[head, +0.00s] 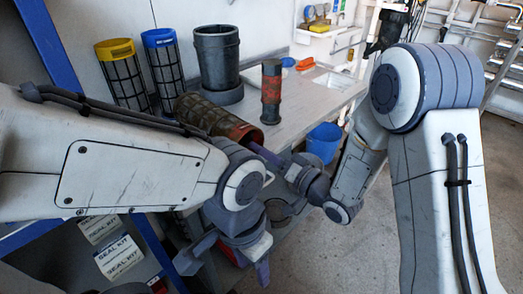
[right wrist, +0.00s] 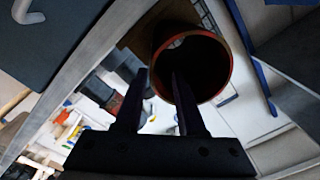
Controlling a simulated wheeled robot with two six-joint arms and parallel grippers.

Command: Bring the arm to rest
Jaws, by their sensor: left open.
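My left gripper (head: 224,268) is the lower one in the head view. Its two fingers stand wide apart with nothing between them, in front of the bench. My right gripper (head: 268,154) is at the orange-rimmed end of a dark mesh cylinder (head: 208,117) that lies on its side, its mouth facing right. In the right wrist view, the mouth of the cylinder (right wrist: 228,72) is close ahead. My right gripper's fingers (right wrist: 160,75) are apart, with the near rim appearing between them. I cannot tell whether they press on it.
On the bench (head: 312,103) stand a yellow-topped cage (head: 122,80), a blue-topped cage (head: 163,68), a grey cylinder (head: 218,58) and a rusty red-banded tube (head: 271,92). A blue bucket (head: 323,143) is beyond the bench. Seal kit boxes (head: 118,256) sit below. Floor at right is clear.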

